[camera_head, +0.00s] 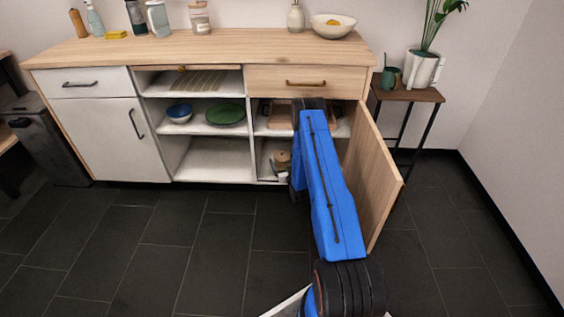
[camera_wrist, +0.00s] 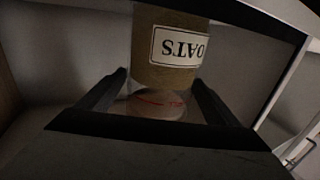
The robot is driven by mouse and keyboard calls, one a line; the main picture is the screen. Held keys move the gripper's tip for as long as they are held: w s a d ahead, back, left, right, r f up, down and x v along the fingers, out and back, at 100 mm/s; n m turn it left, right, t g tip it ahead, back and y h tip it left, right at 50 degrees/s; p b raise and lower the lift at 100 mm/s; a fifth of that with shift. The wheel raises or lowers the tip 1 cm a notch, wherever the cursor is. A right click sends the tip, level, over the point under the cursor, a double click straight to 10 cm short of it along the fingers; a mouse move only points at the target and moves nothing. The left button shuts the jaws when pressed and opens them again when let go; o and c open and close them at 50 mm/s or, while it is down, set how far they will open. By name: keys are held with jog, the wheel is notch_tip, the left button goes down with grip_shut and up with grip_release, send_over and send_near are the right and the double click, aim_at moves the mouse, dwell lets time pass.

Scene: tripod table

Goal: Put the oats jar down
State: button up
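The oats jar (camera_wrist: 168,62) fills the upper middle of the wrist view, brown with a white OATS label that reads upside down. A pale round part with red marks (camera_wrist: 155,105) shows below its brown body. My gripper (camera_wrist: 160,78) has one dark finger on each side, with the tips against the jar's sides near the end closest to me; it looks shut on the jar. The jar's far end is cut off by the frame, so what lies under it is hidden. In the head view my blue arm reaches into the right section of the cabinet (camera_head: 123,140), hiding the gripper.
The cabinet's right door (camera_head: 368,175) stands open beside my arm. A wooden board and a brown item (camera_head: 283,158) show on the right shelves. A blue bowl (camera_head: 179,113) and green bowl (camera_head: 226,114) sit in the middle section. A plant stand (camera_head: 410,94) is at right.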

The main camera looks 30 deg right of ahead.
jog(key=shift+r, duration=0.15)
jog(key=v, duration=1.2)
jog(key=shift+s, duration=0.1)
